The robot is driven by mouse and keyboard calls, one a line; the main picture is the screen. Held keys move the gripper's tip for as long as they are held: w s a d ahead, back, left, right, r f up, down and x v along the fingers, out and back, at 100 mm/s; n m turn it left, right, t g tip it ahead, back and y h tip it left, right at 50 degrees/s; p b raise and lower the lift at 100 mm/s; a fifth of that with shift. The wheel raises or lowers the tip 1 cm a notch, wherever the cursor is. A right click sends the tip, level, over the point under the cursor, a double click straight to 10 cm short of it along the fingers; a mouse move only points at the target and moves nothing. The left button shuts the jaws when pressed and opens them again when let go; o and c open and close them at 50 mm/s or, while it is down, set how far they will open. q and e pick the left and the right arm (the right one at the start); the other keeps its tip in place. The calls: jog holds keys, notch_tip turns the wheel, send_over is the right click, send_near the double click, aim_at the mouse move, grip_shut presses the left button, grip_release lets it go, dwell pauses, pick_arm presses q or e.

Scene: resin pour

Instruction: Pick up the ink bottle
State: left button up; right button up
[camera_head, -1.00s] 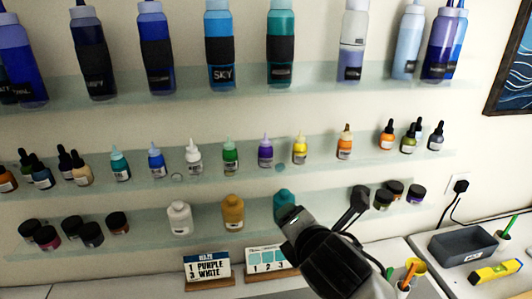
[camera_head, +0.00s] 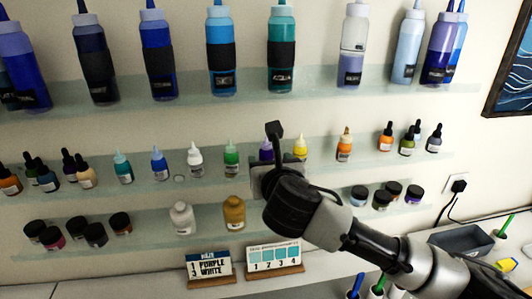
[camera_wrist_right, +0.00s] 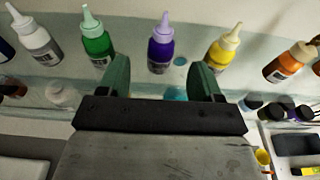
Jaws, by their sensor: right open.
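A row of small ink bottles with pointed caps stands on the middle shelf. The purple ink bottle (camera_head: 266,149) is partly covered by my right gripper (camera_head: 269,155) in the head view. In the right wrist view the purple bottle (camera_wrist_right: 160,55) stands upright beyond and roughly midway between the two green fingers of my open right gripper (camera_wrist_right: 161,78). The fingers hold nothing. The green bottle (camera_wrist_right: 97,42) is by the left finger, and the yellow bottle (camera_wrist_right: 222,50) is by the right finger. My left gripper is not in view.
A white bottle (camera_head: 195,160) and an orange bottle (camera_head: 345,148) share the middle shelf. Large bottles, such as the teal one (camera_head: 281,50), line the shelf above. Below are a mustard bottle (camera_head: 233,213), dark-lidded jars (camera_head: 359,196) and a card reading "1 PURPLE 3 WHITE" (camera_head: 210,266).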

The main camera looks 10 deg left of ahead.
aim_at(268, 158)
jog(key=shift+w+a+p, duration=0.1)
jog(key=shift+w+p, duration=0.2)
jog(key=shift+p, duration=0.05)
jog(key=p+x, duration=0.2)
jog(key=x, duration=0.1)
jog(key=shift+w, duration=0.15)
jog(key=shift+w+a+f, duration=0.2)
jog(key=shift+w+f, duration=0.1)
jog(key=shift+w, duration=0.2)
jog(key=shift+c, duration=0.3)
jog(key=c, duration=0.9)
